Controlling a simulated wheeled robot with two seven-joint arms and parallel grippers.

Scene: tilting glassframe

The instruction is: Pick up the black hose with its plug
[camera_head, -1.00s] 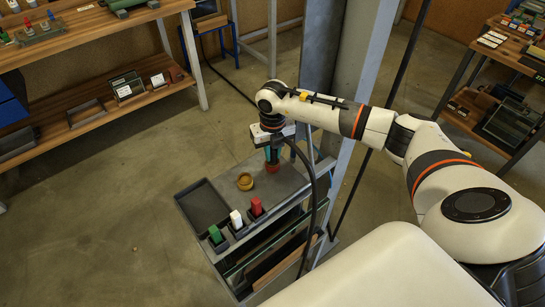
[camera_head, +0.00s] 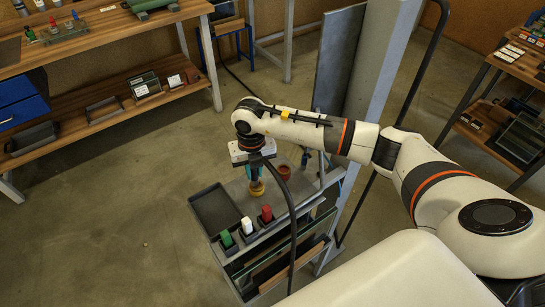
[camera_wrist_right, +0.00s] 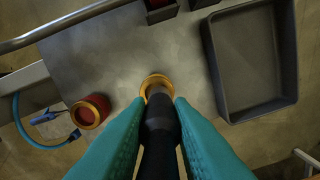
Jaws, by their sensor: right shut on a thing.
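The black hose (camera_head: 293,225) arcs from beneath my right wrist down past the cart's front side. Its dark plug (camera_wrist_right: 160,122) is between the teal fingers of my right gripper (camera_head: 256,174), which is shut on it. The plug points down at the yellow ring-shaped socket (camera_wrist_right: 157,84) on the cart top; the socket also shows in the head view (camera_head: 257,189). I cannot tell whether the plug tip is inside the ring or just above it. A red socket (camera_head: 284,172) stands beside it and is empty in the wrist view (camera_wrist_right: 91,110). My left gripper is not in view.
The cart top has a dark empty tray (camera_head: 215,209) and green (camera_head: 226,238), white (camera_head: 247,225) and red (camera_head: 266,213) blocks in holders along the edge. A grey post (camera_head: 375,90) rises behind the cart. A blue hose (camera_wrist_right: 18,115) loops beside the cart.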

